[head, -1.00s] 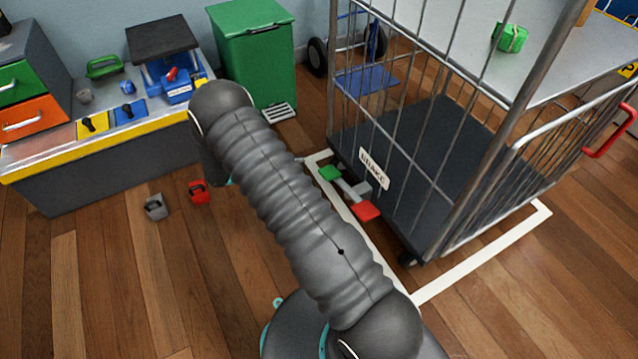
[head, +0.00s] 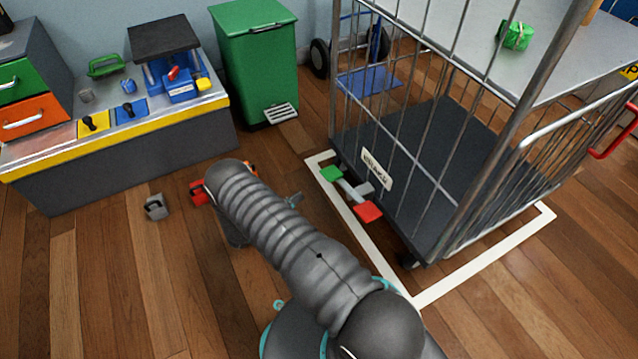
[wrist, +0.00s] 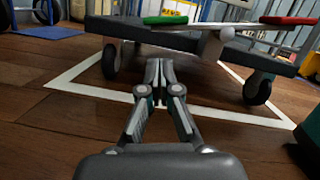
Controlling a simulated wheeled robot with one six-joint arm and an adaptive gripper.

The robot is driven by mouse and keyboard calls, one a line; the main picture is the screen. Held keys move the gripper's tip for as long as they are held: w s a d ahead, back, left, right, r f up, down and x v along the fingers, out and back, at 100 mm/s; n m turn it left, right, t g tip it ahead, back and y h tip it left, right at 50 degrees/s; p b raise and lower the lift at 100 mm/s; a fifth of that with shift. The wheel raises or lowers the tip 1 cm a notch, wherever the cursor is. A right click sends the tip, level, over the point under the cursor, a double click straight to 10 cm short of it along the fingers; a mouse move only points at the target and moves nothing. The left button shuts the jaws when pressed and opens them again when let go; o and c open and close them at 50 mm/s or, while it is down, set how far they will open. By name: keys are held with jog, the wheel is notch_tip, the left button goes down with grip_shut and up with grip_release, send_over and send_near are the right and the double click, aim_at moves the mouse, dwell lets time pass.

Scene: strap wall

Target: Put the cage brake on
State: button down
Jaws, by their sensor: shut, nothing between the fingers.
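The roll cage (head: 440,150) stands within a white floor outline, with a "BRAKE" label (head: 377,168) low on its near side. Below the label is the brake pedal bar (head: 350,190), with a green pad (head: 331,174) and a red pad (head: 368,212). In the wrist view the green pad (wrist: 166,20) is at left and the red pad (wrist: 287,20) at right, at about equal height. My gripper (wrist: 160,70) is shut and empty, low above the floor, apart from the bar and below the green pad in the picture.
Cage castors (wrist: 258,88) stand inside the white floor outline (head: 480,269). A grey block (head: 156,207) and a red block (head: 199,193) lie on the floor at left. A workbench (head: 120,165) and green bin (head: 258,65) stand behind. Floor between gripper and cage is clear.

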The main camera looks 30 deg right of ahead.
jog(key=s+x, duration=0.1)
jog(key=x, duration=0.9)
jog(key=shift+w, duration=0.45)
